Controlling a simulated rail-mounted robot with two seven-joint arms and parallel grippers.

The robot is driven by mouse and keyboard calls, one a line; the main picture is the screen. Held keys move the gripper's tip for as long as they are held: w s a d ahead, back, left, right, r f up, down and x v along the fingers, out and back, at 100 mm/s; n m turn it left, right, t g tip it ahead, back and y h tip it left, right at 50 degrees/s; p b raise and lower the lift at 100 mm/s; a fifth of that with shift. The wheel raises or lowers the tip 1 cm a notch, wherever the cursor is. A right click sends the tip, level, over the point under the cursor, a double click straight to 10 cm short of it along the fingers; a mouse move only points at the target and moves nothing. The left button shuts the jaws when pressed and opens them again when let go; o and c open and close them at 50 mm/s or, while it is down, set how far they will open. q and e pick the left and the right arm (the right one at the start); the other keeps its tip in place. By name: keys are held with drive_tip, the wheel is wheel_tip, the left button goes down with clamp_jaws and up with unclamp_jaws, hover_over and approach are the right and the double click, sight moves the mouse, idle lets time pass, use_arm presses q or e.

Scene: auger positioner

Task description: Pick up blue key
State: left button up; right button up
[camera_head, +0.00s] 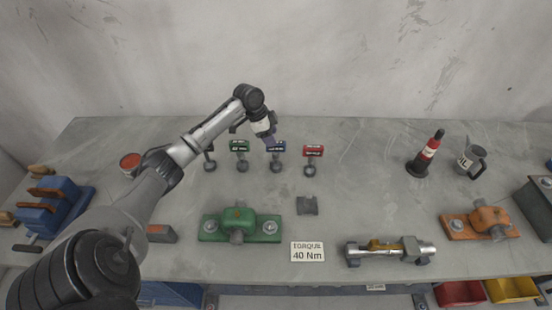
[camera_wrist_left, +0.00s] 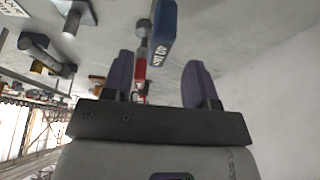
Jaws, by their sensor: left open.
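The blue key (camera_head: 281,147) stands in the row of keys at the back middle of the bench, with a flat blue head on a grey shaft. In the left wrist view its blue head (camera_wrist_left: 163,35), with white lettering, is just beyond the fingertips. My left gripper (camera_head: 271,141) is open right at the blue key's head in the head view and partly covers it. The open fingers (camera_wrist_left: 160,65) also show in the left wrist view, with the blue head not clearly between them. My right gripper is not in view.
A green key (camera_head: 239,146) stands left of the blue key and a red key (camera_head: 313,151) right of it. A green fixture (camera_head: 262,228), a torque sign (camera_head: 307,251) and a metal shaft assembly (camera_head: 390,250) lie in front. Bare bench lies right of the red key.

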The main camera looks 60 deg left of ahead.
sight(276, 156)
use_arm(q)
drive_tip(key=shift+x, duration=2.8)
drive_tip(key=shift+s, duration=0.1)
drive_tip(key=shift+c, duration=0.3)
drive_tip(key=shift+r, duration=0.1)
clamp_jaws()
